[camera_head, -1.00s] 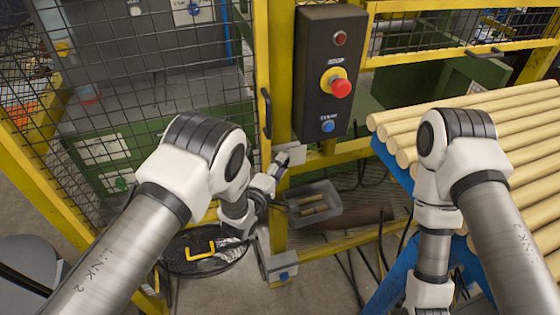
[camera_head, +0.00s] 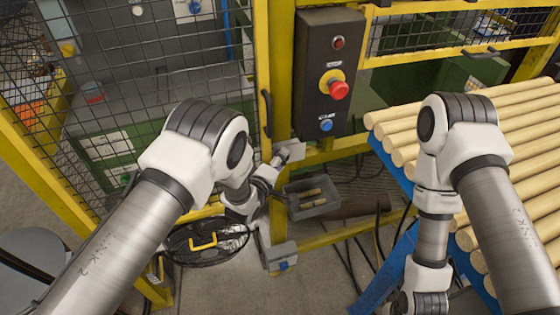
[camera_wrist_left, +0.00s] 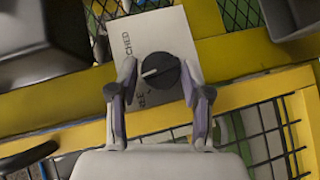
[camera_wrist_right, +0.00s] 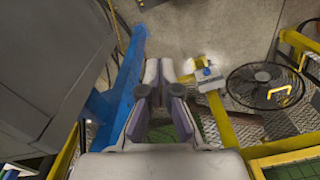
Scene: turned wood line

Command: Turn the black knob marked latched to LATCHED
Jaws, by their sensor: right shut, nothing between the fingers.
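In the left wrist view the black knob (camera_wrist_left: 158,71) sits on a pale plate (camera_wrist_left: 177,35), its white pointer line aimed left and slightly down in the picture. In the head view the plate (camera_head: 297,149) is on the yellow post, and my left wrist hides the knob. My right gripper (camera_wrist_right: 167,74) is shut and empty, away from the plate.
A black control box (camera_head: 328,75) with a red emergency button (camera_head: 339,90) stands above the plate. A grey bin (camera_head: 325,205) holds short wood pieces. Wooden rods (camera_head: 480,115) lie on a blue stand at right. A fan (camera_wrist_right: 265,85) stands on the floor. Mesh fencing is at left.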

